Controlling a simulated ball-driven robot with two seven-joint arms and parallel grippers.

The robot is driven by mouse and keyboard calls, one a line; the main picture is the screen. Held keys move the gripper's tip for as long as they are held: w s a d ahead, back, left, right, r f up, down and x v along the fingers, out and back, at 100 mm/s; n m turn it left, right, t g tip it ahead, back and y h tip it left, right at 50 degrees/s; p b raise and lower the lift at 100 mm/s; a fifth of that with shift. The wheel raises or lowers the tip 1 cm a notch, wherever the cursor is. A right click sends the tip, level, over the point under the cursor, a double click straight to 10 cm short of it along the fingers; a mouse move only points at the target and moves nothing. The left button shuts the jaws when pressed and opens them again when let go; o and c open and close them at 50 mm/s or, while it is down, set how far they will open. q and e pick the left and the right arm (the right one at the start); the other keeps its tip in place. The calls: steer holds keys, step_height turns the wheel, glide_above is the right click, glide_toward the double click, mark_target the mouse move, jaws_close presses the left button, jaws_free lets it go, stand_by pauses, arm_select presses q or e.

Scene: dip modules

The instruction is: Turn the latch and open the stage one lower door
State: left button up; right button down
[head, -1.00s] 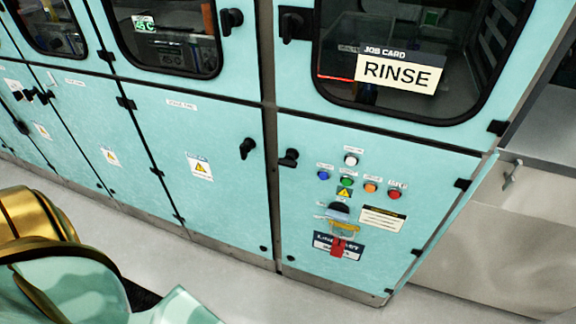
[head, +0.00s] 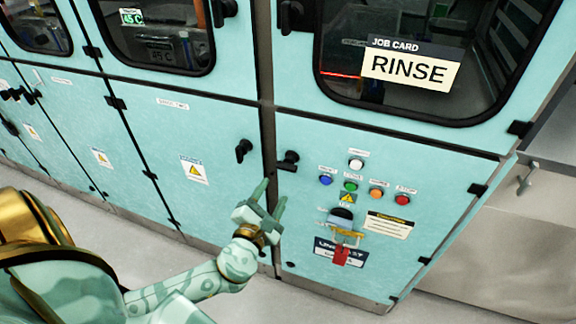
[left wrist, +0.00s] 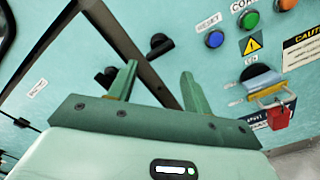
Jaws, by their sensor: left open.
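The lower door with buttons (head: 375,260) on the right is light teal and shut; I take it as the stage one lower door, though I cannot read a stage label on it. Its black latch (head: 288,160) sits at its upper left edge and also shows in the left wrist view (left wrist: 159,44). My left gripper (head: 273,193) is open and empty, just below the latch in the head view and apart from it. Its fingers (left wrist: 160,75) point at the seam between two doors. My right gripper is not in view.
A neighbouring lower door (head: 200,130) has its own black latch (head: 243,150), close to the left gripper. The right door carries coloured buttons (head: 351,187) and a yellow hasp with a red padlock (head: 341,256). Above is a window with a RINSE card (head: 410,70). Grey floor lies in front.

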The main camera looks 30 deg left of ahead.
mark_target(286, 169)
arm_select(q)
steer(key=b+x, duration=0.1)
steer(key=x, duration=1)
steer(key=shift+w, duration=0.15)
